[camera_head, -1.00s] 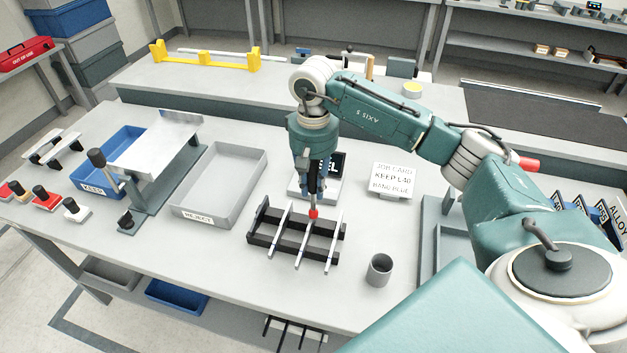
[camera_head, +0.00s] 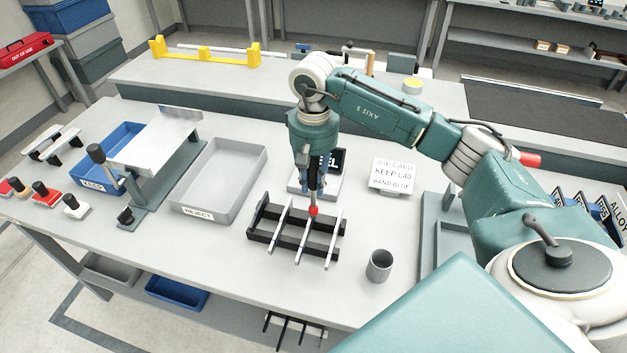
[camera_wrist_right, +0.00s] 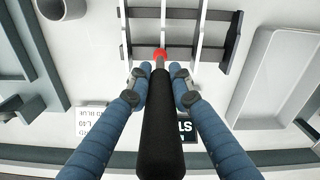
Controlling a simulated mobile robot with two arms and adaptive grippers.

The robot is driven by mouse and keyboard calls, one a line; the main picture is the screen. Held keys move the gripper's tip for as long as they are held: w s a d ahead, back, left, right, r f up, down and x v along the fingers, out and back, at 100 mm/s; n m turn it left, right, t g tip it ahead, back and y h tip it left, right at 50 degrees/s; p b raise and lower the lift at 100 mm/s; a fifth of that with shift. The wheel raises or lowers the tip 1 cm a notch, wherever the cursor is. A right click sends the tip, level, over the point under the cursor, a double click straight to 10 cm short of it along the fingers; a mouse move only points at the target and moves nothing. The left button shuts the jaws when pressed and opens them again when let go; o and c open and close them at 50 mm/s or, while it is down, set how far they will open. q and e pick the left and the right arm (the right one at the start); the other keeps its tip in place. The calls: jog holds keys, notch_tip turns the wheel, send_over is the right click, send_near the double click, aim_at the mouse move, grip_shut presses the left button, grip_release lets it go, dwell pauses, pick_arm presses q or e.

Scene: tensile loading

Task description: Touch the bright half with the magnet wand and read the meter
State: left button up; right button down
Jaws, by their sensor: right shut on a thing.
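My right gripper (camera_head: 315,178) points down over the bench and is shut on the magnet wand (camera_head: 314,211), which has a black handle and a red tip. In the right wrist view the wand (camera_wrist_right: 161,110) lies between the blue fingers (camera_wrist_right: 161,75). A black rack (camera_head: 263,237) holds several light metal bars. The red tip is at the middle bar (camera_head: 304,243); I cannot tell whether it touches. The meter (camera_head: 338,162) stands behind the rack, its dark screen mostly hidden by the gripper, so no reading is legible. My left gripper is not in view.
A job card (camera_head: 393,175) reads KEEP L40, BAND BLUE. A grey cup (camera_head: 379,266) stands right of the rack.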

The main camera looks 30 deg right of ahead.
aim_at(314, 161)
jog(key=shift+f, duration=0.35)
jog(key=shift+s+f+b, duration=0.1)
jog(key=shift+b, duration=0.45)
dwell(1.4)
jog(key=shift+r+p, duration=0.45)
jog(key=shift+r, duration=0.3)
jog(key=shift+r+p, duration=1.35)
jog(key=shift+r, duration=1.5)
